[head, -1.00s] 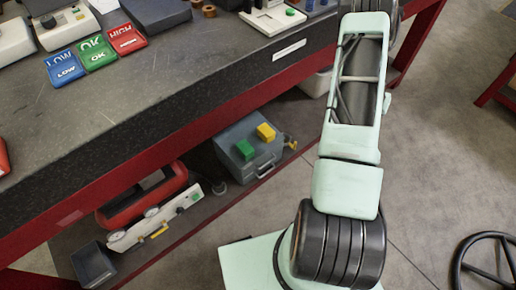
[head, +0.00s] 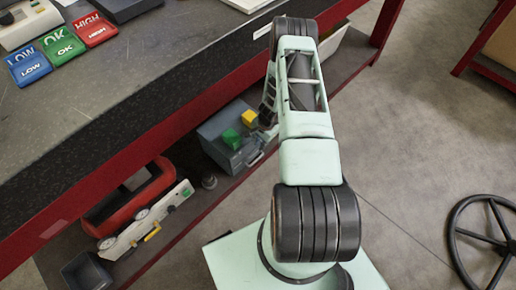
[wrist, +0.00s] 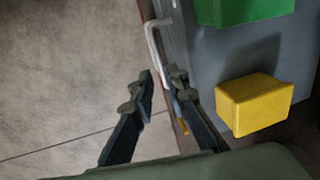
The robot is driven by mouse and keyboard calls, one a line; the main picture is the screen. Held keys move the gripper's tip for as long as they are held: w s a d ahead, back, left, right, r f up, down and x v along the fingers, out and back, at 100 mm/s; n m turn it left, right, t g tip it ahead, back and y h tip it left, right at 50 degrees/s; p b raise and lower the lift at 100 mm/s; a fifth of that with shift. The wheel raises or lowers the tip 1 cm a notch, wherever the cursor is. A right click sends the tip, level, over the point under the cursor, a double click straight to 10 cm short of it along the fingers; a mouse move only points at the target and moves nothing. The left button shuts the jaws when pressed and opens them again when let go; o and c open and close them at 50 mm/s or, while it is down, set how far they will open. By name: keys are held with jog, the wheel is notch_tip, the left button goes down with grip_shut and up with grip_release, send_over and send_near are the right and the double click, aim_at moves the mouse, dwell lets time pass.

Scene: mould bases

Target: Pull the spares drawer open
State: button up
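The grey drawer unit (head: 213,130) stands on the lower shelf under the bench, with a green block (head: 231,139) and a yellow block (head: 249,117) on top. Its pale bar handle (head: 256,158) faces the aisle. In the wrist view the handle (wrist: 154,45) runs down toward the gap between my fingertips. My gripper (wrist: 162,75) is open and empty, close to the drawer front; I cannot tell whether it touches the handle. In the head view my arm reaches down to the unit's right end, and the gripper is mostly hidden. The drawer looks shut.
A red carrier (head: 128,200), a white gauge panel (head: 150,220) and a dark bin (head: 86,272) sit further left on the shelf. The red bench rail (head: 150,135) runs above. The floor (head: 400,150) in front is open, with a black wheel (head: 490,232) at right.

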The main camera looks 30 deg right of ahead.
aim_at(257, 150)
jog(key=f, duration=0.3)
jog(key=w+f, duration=0.1)
jog(key=shift+a+f+b, duration=0.15)
jog(key=shift+f+b, duration=0.2)
jog(key=shift+f, duration=0.05)
jog(key=shift+s, duration=0.1)
grip_shut()
